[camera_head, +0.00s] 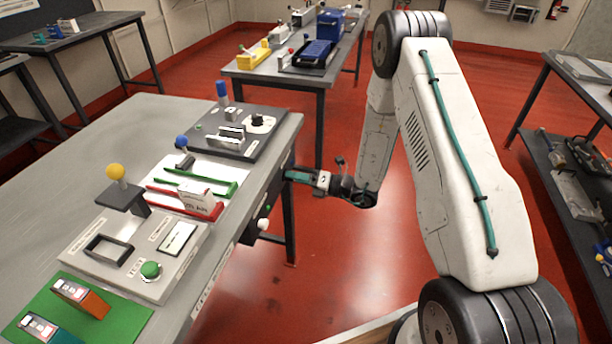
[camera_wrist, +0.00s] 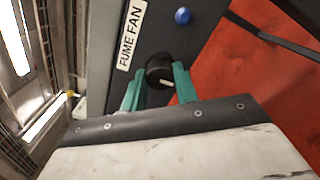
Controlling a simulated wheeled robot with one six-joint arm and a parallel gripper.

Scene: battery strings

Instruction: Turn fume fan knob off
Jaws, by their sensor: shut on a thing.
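The fume fan knob (camera_wrist: 159,68) is black and round with a small pale mark on its rim. It sits on a dark panel beside a white label reading FUME FAN (camera_wrist: 131,34). My gripper (camera_wrist: 157,84) has its two teal fingers on either side of the knob and is shut on it. In the head view my gripper (camera_head: 300,176) reaches the right-hand side of the near bench, and the knob is hidden there.
A blue button (camera_wrist: 182,16) is on the panel near the knob. The near bench (camera_head: 122,135) carries several fixtures, including a dark plate (camera_head: 205,140) above my gripper. Another bench (camera_head: 270,78) stands behind. Red floor is open right of the near bench.

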